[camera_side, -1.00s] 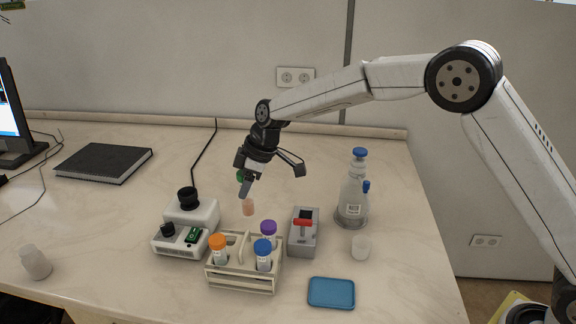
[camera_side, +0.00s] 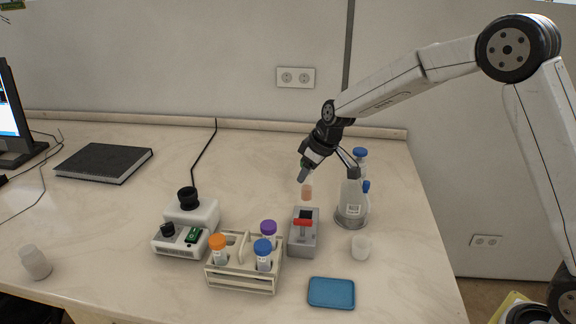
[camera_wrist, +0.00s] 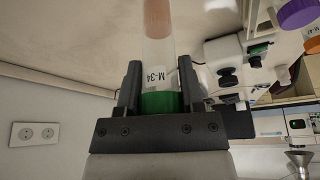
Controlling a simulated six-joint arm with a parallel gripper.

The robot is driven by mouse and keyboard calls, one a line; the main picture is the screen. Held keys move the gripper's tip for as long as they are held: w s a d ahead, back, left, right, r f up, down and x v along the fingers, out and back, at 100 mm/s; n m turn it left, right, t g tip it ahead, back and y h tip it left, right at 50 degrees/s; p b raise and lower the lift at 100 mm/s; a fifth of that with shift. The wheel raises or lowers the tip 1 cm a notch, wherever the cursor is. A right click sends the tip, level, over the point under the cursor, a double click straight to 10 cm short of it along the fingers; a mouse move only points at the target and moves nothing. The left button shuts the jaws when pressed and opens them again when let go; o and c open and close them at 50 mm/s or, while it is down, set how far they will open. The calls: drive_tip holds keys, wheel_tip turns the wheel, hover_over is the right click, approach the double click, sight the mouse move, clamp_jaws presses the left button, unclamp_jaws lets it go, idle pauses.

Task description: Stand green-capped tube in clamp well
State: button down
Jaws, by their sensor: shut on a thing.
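My gripper (camera_side: 304,172) is shut on the green-capped tube (camera_wrist: 158,62), which carries an M-34 label and has a pinkish content at its far end. The wrist view shows its green cap between the two fingers. In the side view the tube's pink lower end (camera_side: 306,193) hangs below the fingers, and the fingers hide most of the rest. The tube is roughly upright, above the back of the grey clamp block (camera_side: 303,242), which has a dark well (camera_side: 306,214) and a red lever (camera_side: 302,223). I cannot tell whether the tube's tip touches the block.
A wooden rack (camera_side: 241,283) with orange, blue and purple-capped tubes stands left of the clamp block. A white vortex device (camera_side: 193,214) is further left.

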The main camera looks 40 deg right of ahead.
sight(311, 192)
drive_tip(key=shift+f, duration=4.35)
drive_tip(key=shift+f, duration=0.1)
drive_tip(key=shift+c, duration=1.1)
unclamp_jaws()
drive_tip(key=v, duration=1.2)
